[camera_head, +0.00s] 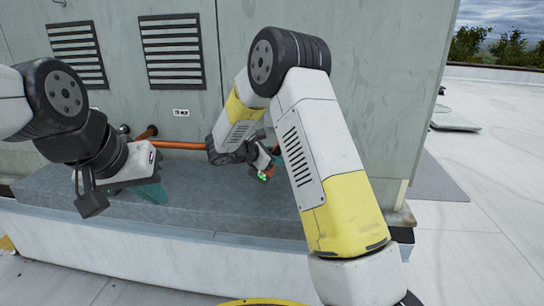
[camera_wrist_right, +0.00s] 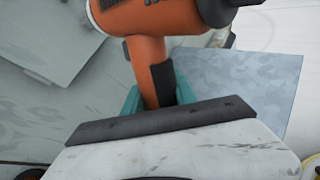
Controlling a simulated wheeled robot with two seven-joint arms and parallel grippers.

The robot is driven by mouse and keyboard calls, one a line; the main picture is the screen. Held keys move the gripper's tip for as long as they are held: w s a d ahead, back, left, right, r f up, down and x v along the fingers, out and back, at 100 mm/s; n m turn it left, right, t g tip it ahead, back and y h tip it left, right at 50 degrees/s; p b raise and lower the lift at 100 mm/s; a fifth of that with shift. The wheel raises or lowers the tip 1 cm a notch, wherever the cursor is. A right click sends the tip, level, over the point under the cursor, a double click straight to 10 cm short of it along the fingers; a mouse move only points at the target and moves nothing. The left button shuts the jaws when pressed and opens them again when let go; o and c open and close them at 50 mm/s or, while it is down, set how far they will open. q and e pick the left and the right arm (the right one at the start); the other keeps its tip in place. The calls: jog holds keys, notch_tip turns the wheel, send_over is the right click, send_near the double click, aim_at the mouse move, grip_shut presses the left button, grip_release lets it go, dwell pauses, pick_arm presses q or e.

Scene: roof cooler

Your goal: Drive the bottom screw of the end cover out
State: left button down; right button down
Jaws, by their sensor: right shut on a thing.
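An orange and black power driver (camera_wrist_right: 148,50) fills the upper middle of the right wrist view. The teal fingers of my right gripper (camera_wrist_right: 158,98) are shut around its handle. In the head view my right arm reaches toward the cooler cabinet. I cannot make out the end cover's bottom screw or the driver's tip contact.
The pale cooler cabinet (camera_head: 190,110) has two louvred vents (camera_head: 172,50) and a small label. An orange pipe (camera_head: 180,145) runs low along its face. The grey ledge (camera_head: 200,200) lies below.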

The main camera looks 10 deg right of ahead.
jog(key=shift+w+d+r, duration=0.15)
jog(key=shift+w+r, duration=0.05)
jog(key=shift+w, duration=0.2)
dwell(0.5)
jog(key=shift+s+r, duration=0.1)
jog(key=shift+s, duration=0.05)
dwell(0.7)
jog(key=shift+s+a+f, duration=0.2)
jog(key=shift+s, duration=0.1)
dwell(0.8)
jog(key=s+a, duration=0.2)
jog(key=s, duration=0.4)
jog(key=shift+s, duration=0.25)
dwell(0.9)
jog(key=shift+d, duration=0.1)
dwell(0.4)
